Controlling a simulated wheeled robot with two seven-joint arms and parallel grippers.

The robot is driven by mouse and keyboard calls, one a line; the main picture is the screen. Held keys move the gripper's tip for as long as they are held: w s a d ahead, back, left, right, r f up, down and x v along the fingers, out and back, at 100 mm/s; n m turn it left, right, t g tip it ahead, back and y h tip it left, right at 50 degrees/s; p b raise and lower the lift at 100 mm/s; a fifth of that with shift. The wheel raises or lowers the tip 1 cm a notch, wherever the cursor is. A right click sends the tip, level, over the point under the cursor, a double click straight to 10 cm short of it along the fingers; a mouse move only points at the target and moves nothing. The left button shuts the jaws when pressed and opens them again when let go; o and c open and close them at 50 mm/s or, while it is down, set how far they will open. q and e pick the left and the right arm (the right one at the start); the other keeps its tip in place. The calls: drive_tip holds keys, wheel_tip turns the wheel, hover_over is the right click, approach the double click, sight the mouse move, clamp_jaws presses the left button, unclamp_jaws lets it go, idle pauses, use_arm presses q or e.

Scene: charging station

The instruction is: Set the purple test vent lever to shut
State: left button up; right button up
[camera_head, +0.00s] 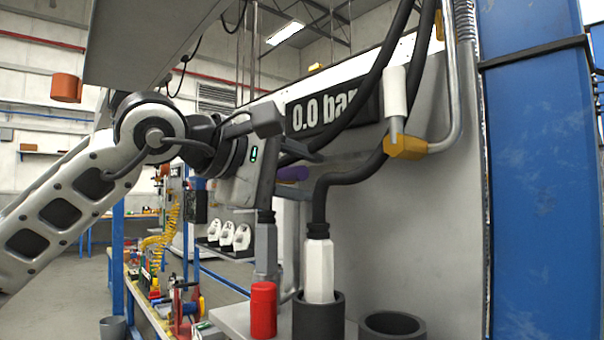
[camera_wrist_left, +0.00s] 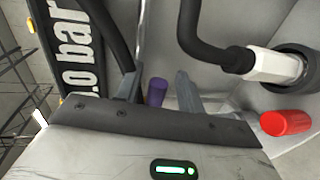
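The purple test vent lever (camera_head: 293,173) shows as a short purple bar just beyond my left gripper, in front of the grey panel. Its mount is hidden in the head view. In the left wrist view the purple lever (camera_wrist_left: 157,91) appears between the two fingers, with gaps on both sides. My left gripper (camera_wrist_left: 158,88) is open, its fingers pointing toward the panel. In the head view the left gripper (camera_head: 297,160) is seen from the side and partly covers the lever. Whether the lever lies within the fingers' depth is unclear. My right gripper is not in view.
A display (camera_head: 325,113) reads 0.0 bar above the lever. Thick black hoses hang in front of the panel. A white connector (camera_head: 319,268) stands in a dark cup (camera_head: 319,321); another dark cup (camera_head: 392,326) and a red cylinder (camera_head: 263,310) are nearby. A blue post (camera_head: 535,170) stands right.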

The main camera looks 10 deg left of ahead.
use_arm(q)
drive_tip(key=shift+s+a, duration=0.1)
drive_tip(key=shift+s+a, duration=0.2)
drive_tip(key=b+v, duration=0.1)
drive_tip(key=v, duration=1.4)
drive_tip(key=shift+r+b, duration=0.15)
drive_tip(key=shift+b, duration=0.25)
